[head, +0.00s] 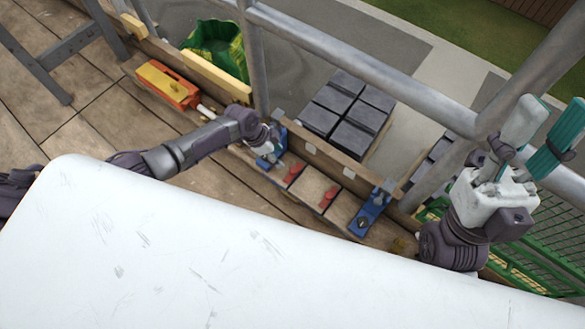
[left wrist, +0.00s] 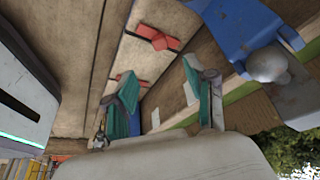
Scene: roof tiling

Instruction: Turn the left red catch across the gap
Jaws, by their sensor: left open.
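The left red catch (head: 293,173) and the right red catch (head: 328,196) sit on pale panels in a row along the deck's edge. My left gripper (head: 274,146) is beside the left blue fitting (head: 268,160), just up and left of the left catch. Its fingers are small and partly hidden there. In the left wrist view my left gripper (left wrist: 158,78) is open with teal pads apart and nothing between them. One red catch (left wrist: 158,38) lies beyond the fingertips; another red piece shows behind the left finger. My right gripper (head: 540,135) is open and empty.
A right blue fitting (head: 370,212) ends the panel row. An orange-yellow box (head: 168,85) and a green bag (head: 215,45) are at the upper left. Grey scaffold rails (head: 350,60) cross above. Dark tile stacks (head: 345,110) stand beyond the edge. A white surface (head: 150,250) fills the foreground.

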